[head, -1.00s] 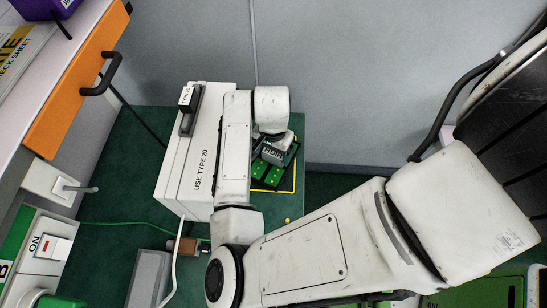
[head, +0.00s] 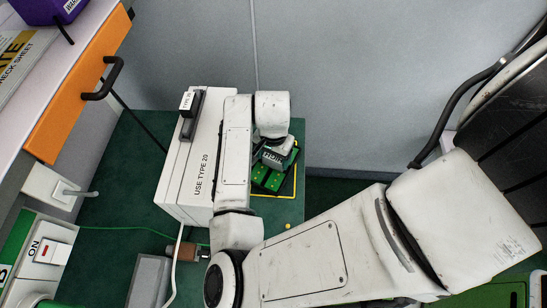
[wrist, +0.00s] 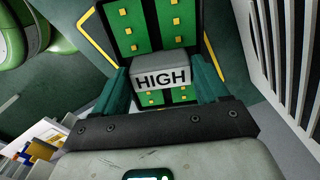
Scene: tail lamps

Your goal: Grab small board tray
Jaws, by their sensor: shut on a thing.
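The small board tray (head: 268,178) is dark-rimmed, with green boards and small gold squares. It is at the yellow outline on the green surface, turned a little against it. In the wrist view the tray (wrist: 179,35) fills the top centre, with a grey raised block marked HIGH (wrist: 162,78) across its middle. My gripper (wrist: 161,92) is shut on the tray at this block, one green finger on each side. In the head view my wrist hides part of the tray and the fingertips. I cannot tell whether the tray is clear of the surface.
A white case marked USE TYPE 20 (head: 191,155) stands close left of my forearm. The yellow outline (head: 294,180) shows right of the tray. A grey wall (head: 350,80) rises behind. An orange drawer front (head: 78,85) and an ON switch (head: 53,253) are at left.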

